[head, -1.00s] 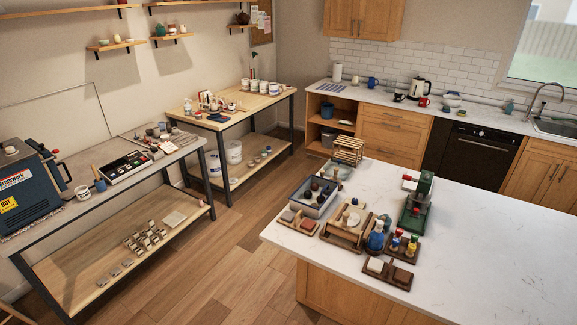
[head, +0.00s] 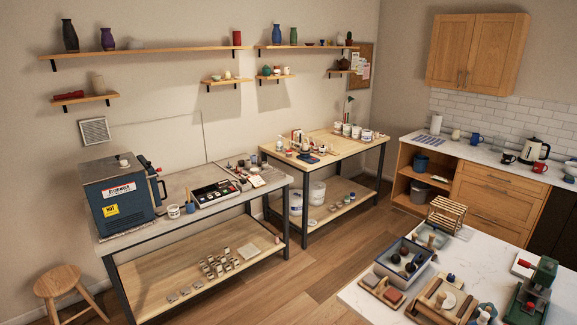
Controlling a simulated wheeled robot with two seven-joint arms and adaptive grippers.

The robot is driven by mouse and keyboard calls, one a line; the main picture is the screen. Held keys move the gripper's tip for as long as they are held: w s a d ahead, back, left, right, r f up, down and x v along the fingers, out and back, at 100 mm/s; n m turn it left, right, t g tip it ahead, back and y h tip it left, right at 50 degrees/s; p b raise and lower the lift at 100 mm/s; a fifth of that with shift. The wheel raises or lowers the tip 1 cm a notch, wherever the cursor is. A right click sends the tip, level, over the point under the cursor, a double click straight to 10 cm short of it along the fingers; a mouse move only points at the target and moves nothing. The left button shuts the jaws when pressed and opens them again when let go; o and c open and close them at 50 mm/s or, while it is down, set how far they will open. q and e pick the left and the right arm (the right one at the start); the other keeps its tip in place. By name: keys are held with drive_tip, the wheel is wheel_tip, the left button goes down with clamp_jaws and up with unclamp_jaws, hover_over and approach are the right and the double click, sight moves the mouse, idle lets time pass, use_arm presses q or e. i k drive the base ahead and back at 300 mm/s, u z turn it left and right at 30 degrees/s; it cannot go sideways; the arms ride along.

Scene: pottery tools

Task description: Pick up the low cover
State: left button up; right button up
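I cannot pick out a low cover with certainty in the head view; the small items on the worktops are too small to tell apart. Candidates lie among the tools on the left workbench (head: 285,192), on the wooden table (head: 352,143) and on the white island (head: 462,258). A small pale knob-like piece (head: 124,162) sits on top of the dark blue kiln (head: 125,200). Neither of my grippers is in view.
A grey-blue tray (head: 428,268) with dark round pieces and a green press (head: 540,290) stand on the island. A wooden stool (head: 58,279) is at the lower left. Wooden floor (head: 335,258) lies open between the benches and the island.

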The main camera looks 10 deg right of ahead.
sight(442, 233)
drive_tip(key=i, duration=2.05)
